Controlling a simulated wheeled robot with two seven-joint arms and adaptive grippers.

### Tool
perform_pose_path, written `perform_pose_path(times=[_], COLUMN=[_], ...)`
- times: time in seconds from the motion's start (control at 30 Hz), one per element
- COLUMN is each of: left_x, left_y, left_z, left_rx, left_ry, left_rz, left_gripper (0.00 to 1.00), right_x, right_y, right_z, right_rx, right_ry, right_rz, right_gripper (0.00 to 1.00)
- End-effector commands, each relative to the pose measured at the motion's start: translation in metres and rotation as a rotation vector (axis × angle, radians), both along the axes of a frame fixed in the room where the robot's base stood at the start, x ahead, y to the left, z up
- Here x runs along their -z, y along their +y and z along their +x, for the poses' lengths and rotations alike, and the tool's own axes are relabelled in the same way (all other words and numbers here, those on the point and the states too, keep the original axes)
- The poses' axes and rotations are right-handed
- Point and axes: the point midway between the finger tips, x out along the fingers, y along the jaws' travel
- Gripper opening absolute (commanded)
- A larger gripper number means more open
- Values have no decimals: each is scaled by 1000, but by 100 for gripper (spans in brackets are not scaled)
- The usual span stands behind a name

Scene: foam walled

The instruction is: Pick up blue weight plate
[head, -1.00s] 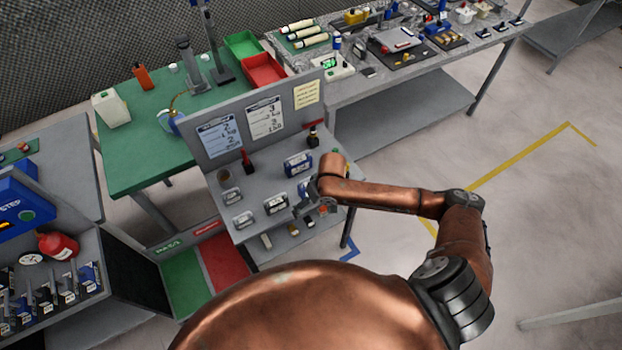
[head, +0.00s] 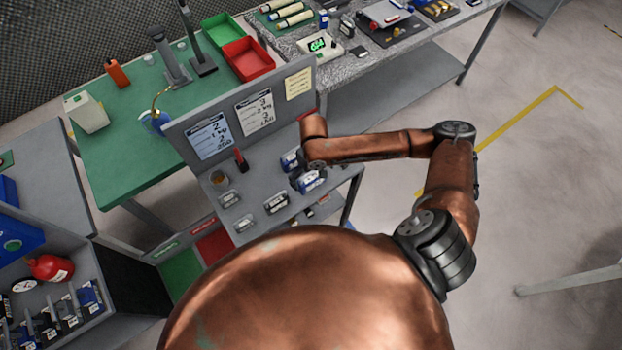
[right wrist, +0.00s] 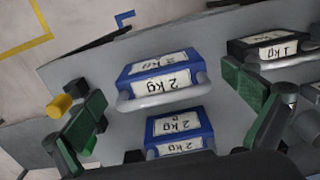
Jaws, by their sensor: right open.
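Two blue weights labelled 2 kg lie on the grey shelf of the small stand. In the right wrist view, one blue weight (right wrist: 165,72) with a grey handle is ahead, and a second blue weight (right wrist: 180,132) is nearer the bottom edge. In the head view, one blue weight (head: 312,181) shows beside my right gripper (head: 298,176), and another (head: 290,160) is just behind it, partly hidden by my arm. My right gripper (right wrist: 165,95) is open, its green-padded fingers left and right of the blue weights, with nothing held. My left gripper is out of view.
A black 1 kg weight (right wrist: 272,45) lies right of the blue ones in the wrist view. Other dark weights (head: 276,203) and a red-handled item (head: 240,158) share the shelf. The stand's upright back panel (head: 215,118) rises behind. Open floor lies to the right.

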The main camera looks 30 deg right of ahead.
Motion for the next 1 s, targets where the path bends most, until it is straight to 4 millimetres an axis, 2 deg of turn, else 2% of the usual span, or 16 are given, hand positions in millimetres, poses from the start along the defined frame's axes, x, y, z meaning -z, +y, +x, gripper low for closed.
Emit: perform_pose_path(times=[0.17,0.3,0.43,0.6,1.0], left_x=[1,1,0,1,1], left_y=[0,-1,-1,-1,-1], left_z=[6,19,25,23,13], left_rx=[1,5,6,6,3], left_ry=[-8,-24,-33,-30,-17], left_rz=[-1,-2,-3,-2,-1], left_gripper=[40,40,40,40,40], right_x=[27,42,46,46,46], right_y=[1,1,2,2,2], right_z=[5,5,6,6,6], right_rx=[-1,-3,-5,-5,-5], right_ry=[1,1,-1,-1,-1], right_rz=[-1,0,-1,-1,-1], right_gripper=[100,100,100,100,72])
